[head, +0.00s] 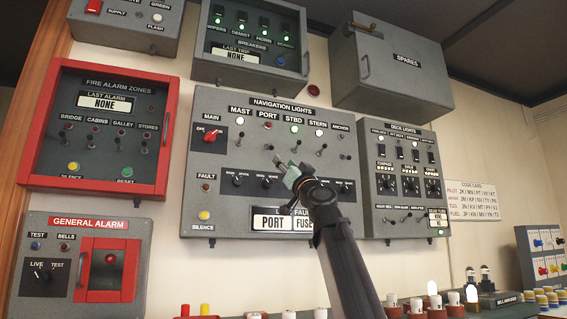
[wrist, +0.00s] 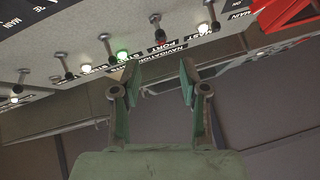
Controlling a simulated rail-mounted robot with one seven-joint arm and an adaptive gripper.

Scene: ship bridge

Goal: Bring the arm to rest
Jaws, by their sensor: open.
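My gripper (head: 290,172) is in front of the navigation lights panel (head: 222,135) in the head view, at the end of my arm reaching up from below. Its two fingers stand apart with nothing between them. In the wrist view my gripper (wrist: 158,80) shows with green-faced fingers spread, and the panel's toggle switches (wrist: 107,43) lie beyond the fingertips, upside down. I cannot tell whether a fingertip touches the panel. On the panel, the mast, starboard and stern lamps are lit, and the port lamp is red. The fault display (head: 275,222) reads PORT FUSE, partly hidden by my arm.
Left are the red-framed fire alarm box (head: 171,130) and the general alarm box (head: 40,290). The breakers box (head: 240,70) and spares box (head: 390,75) hang above. The deck lights panel (head: 400,205) is right. Fuses and bottles (head: 440,305) line the shelf below.

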